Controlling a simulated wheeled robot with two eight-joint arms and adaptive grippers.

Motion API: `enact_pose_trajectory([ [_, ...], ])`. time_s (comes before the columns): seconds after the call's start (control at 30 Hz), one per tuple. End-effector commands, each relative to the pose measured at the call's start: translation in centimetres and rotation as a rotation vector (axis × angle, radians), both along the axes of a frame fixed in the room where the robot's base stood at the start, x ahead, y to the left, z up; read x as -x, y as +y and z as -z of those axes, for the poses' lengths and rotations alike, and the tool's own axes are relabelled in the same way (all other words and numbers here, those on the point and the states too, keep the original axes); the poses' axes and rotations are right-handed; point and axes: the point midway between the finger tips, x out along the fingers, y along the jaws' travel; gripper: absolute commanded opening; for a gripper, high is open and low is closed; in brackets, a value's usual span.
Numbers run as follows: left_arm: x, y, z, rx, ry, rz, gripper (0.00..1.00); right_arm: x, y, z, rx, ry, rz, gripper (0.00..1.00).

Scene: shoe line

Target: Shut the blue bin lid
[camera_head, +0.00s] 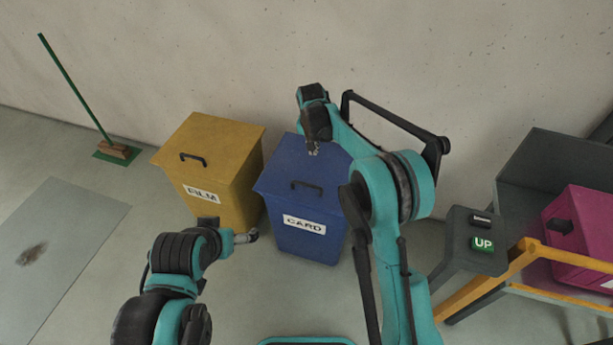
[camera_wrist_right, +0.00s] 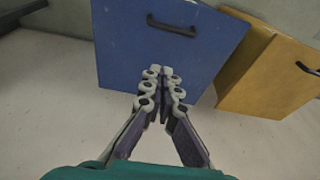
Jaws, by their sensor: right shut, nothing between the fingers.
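The blue bin (camera_head: 308,243), labelled CARD, stands on the floor by the wall. Its blue lid (camera_head: 282,160) lies flat over the bin's top, with a black handle at the front. My right gripper (camera_head: 313,149) is above the rear part of the lid, partly in front of it in the head view. In the right wrist view the lid (camera_wrist_right: 125,45) lies beyond my shut, empty fingers (camera_wrist_right: 162,72); whether they touch it I cannot tell. My left gripper (camera_head: 248,237) is low in front of the bins; its finger opening is unclear.
A yellow FILM bin (camera_head: 228,196) with its lid down stands left of the blue bin. A grey post with an UP button (camera_head: 482,243), a yellow rail (camera_head: 480,285) and a magenta crate (camera_head: 585,235) are at right. A green broom (camera_head: 75,88) leans at left.

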Motion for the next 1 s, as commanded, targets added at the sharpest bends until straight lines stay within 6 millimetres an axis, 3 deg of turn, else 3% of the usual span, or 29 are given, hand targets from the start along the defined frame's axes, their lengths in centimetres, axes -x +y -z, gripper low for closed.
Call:
enact_pose_trajectory([
  [0.1, 0.0, 0.0, -0.5, 0.0, 0.0, 0.0, 0.92, -1.4, 1.7, 3.1, 0.007, 0.025, 0.021, 0.0],
  [0.27, 0.0, 0.0, -0.6, 0.0, 0.0, 0.0, 0.92, -2.0, 2.5, 5.3, 0.011, 0.041, 0.037, 0.0],
  [0.47, 0.0, 0.0, 0.1, 0.0, 0.0, 0.0, 0.92, -2.4, 2.5, 7.4, 0.012, 0.044, 0.039, 0.0],
  [0.87, 0.0, 0.0, 3.1, 0.0, 0.0, 0.0, 0.92, -3.8, 2.0, 15.7, 0.012, 0.043, 0.039, 0.0],
  [1.0, 0.0, 0.0, 4.0, 0.0, 0.0, 0.0, 0.92, -3.3, 2.1, 17.7, 0.012, 0.043, 0.038, 0.0],
])
